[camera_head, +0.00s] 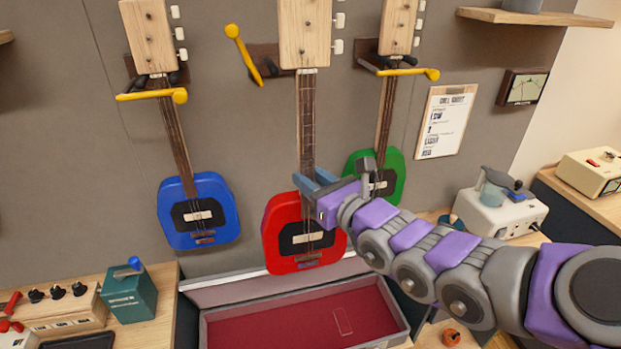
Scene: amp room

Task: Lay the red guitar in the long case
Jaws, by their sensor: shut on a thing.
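The red guitar (282,232) hangs upright in front of the grey wall, its body low and its pale wooden headstock at the top edge. My gripper (311,184) reaches in from the right and is shut on the red guitar's neck, just above the body. The long case (378,339) lies open below the guitar, with a dark red lining and its lid raised at the back. The inside that shows is empty. The guitar's lower end overlaps the lid in the picture. The yellow arm of the middle wall hanger (243,52) is swung up, clear of the neck.
A blue guitar (215,205) hangs left and a green guitar (394,185) hangs right, both behind yellow hanger arms. A teal box (128,294) stands left of the case. A clipboard (446,122) is on the wall. A small orange object (451,338) lies right of the case.

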